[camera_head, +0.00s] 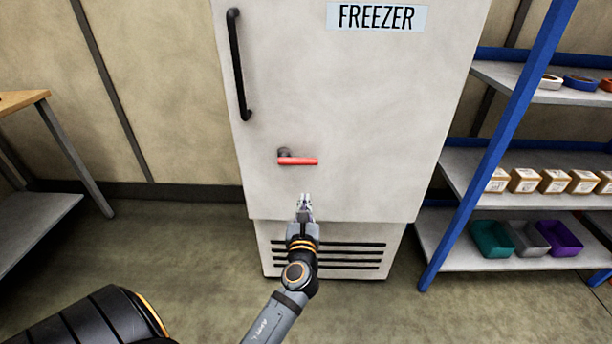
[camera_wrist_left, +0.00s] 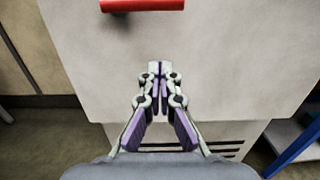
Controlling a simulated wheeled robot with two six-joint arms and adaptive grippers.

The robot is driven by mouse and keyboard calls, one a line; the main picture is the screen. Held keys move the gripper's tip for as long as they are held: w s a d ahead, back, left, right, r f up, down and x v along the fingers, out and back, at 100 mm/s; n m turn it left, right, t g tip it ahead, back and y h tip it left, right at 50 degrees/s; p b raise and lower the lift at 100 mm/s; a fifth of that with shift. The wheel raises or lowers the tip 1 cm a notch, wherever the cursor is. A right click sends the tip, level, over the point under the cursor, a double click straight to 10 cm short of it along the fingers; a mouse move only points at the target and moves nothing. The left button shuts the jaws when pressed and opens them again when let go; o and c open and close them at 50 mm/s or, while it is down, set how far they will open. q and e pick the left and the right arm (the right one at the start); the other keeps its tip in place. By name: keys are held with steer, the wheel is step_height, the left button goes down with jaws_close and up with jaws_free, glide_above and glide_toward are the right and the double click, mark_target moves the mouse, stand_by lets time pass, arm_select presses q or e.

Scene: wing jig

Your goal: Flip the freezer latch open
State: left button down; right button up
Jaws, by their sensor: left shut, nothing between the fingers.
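The freezer (camera_head: 350,110) is a pale upright cabinet with a "FREEZER" label. Its latch (camera_head: 300,161) is a red lever on a dark pivot at its left end, lying about level on the door. The lever also shows at the top edge of the left wrist view (camera_wrist_left: 142,5). My left gripper (camera_head: 305,197) is in front of the door, below the latch in the picture and apart from it. In the left wrist view its fingertips (camera_wrist_left: 159,67) are together and empty. My right gripper is not in view.
A black vertical handle (camera_head: 238,65) is on the door above and left of the latch. A blue-framed shelf (camera_head: 495,160) with boxes and bins stands at the right. A wooden-topped table (camera_head: 22,101) is at the far left.

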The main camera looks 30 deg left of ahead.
mark_target(298, 159)
arm_select(q)
steer(key=w+a+r, duration=0.3)
steer(key=w+r, duration=0.1)
steer(key=w, duration=0.2)
steer(key=shift+a+p, duration=0.3)
steer(key=shift+p, duration=0.05)
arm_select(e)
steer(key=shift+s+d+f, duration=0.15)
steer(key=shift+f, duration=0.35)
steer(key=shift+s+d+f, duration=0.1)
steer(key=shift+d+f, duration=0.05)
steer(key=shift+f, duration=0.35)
arm_select(q)
steer(key=shift+r, duration=0.1)
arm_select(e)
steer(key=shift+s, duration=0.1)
